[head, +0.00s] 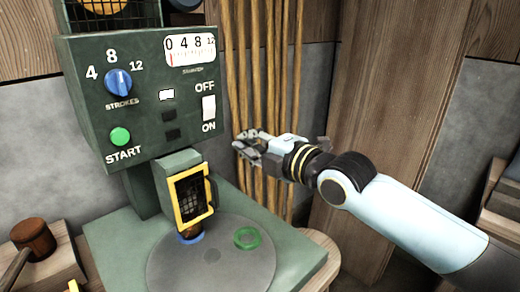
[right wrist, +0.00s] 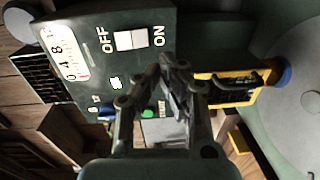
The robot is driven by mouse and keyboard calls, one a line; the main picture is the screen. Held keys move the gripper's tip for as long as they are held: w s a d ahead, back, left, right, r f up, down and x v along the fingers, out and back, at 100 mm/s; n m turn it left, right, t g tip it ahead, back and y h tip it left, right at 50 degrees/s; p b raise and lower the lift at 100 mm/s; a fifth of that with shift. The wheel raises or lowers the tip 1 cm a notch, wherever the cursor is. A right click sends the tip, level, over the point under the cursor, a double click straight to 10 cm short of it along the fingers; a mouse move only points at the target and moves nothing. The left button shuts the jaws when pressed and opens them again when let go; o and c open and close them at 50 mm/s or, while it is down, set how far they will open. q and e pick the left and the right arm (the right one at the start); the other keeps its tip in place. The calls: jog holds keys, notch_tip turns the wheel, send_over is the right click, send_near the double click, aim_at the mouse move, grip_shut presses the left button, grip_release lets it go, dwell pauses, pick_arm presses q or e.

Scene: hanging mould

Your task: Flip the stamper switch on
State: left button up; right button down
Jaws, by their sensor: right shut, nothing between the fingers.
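The stamper switch (head: 209,108) is a white rocker on the right side of the green control panel (head: 140,80), with OFF above it and ON below it. I cannot tell for sure which way it is tipped. It also shows in the right wrist view (right wrist: 130,39), between the words OFF and ON. My right gripper (head: 243,144) is shut and empty, to the lower right of the switch in the head view and apart from it. In the right wrist view the shut fingertips (right wrist: 170,62) lie below and right of the switch. My left gripper is not in view.
The panel also has a blue strokes knob (head: 118,83), a green start button (head: 120,136) and a white gauge (head: 190,49). Below is a yellow-framed guard (head: 208,205) over a round plate (head: 160,270) with a green ring (head: 247,238). A mallet (head: 33,238) lies at left.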

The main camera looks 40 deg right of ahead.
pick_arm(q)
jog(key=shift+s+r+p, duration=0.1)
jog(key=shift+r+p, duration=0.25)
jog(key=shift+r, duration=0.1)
pick_arm(e)
jog(key=shift+s+d+f, duration=0.1)
jog(key=shift+s, duration=1.65)
